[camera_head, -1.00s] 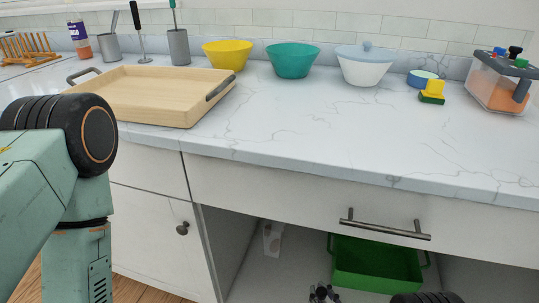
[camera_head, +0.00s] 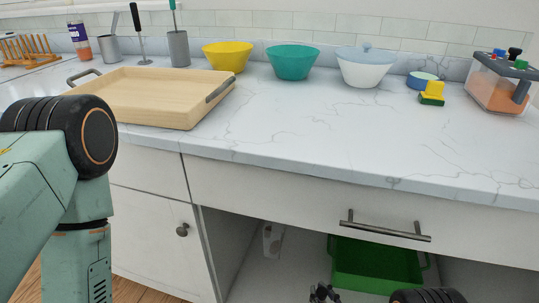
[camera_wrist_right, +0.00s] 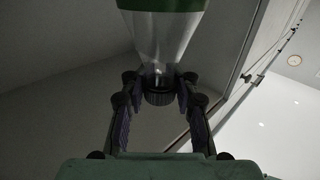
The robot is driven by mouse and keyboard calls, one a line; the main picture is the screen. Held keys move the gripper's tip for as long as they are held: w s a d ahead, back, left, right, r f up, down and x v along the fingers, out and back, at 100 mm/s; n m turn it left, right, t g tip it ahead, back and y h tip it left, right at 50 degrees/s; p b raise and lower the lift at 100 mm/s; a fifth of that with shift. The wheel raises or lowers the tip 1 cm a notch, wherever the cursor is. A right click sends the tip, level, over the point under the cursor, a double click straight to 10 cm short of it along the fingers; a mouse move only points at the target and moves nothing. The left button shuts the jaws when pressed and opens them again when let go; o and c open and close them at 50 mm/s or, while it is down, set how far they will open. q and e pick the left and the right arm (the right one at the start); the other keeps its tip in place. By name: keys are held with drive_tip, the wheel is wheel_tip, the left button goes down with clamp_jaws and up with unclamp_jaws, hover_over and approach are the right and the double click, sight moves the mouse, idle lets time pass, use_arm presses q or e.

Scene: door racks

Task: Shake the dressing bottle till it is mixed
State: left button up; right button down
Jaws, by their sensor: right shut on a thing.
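In the right wrist view a clear bottle (camera_wrist_right: 160,35) with a green band and a dark ribbed cap (camera_wrist_right: 159,98) is between the fingers of my right gripper (camera_wrist_right: 159,92). The gripper is shut on it near its narrow, capped end. The bottle's other end is cut off by the top of the picture. Whether its contents are mixed cannot be told. In the head view only a small dark part of my right gripper (camera_head: 323,293) shows at the bottom edge, and the bottle is not clearly seen there. My left arm fills the left side; its gripper is out of view.
The counter holds a wooden tray (camera_head: 140,98), a yellow bowl (camera_head: 226,57), a teal bowl (camera_head: 292,63), a lidded white bowl (camera_head: 366,69) and a purple-labelled bottle (camera_head: 80,40). Below, a green bin (camera_head: 375,265) stands in the open cabinet. A drawer handle (camera_head: 385,228) sticks out above.

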drive_tip(key=shift+f, duration=0.2)
wheel_tip(320, 180, up, 6)
drive_tip(key=shift+r, duration=0.1)
wheel_tip(320, 180, down, 6)
drive_tip(key=shift+f, duration=0.1)
idle(0.4)
idle(1.0)
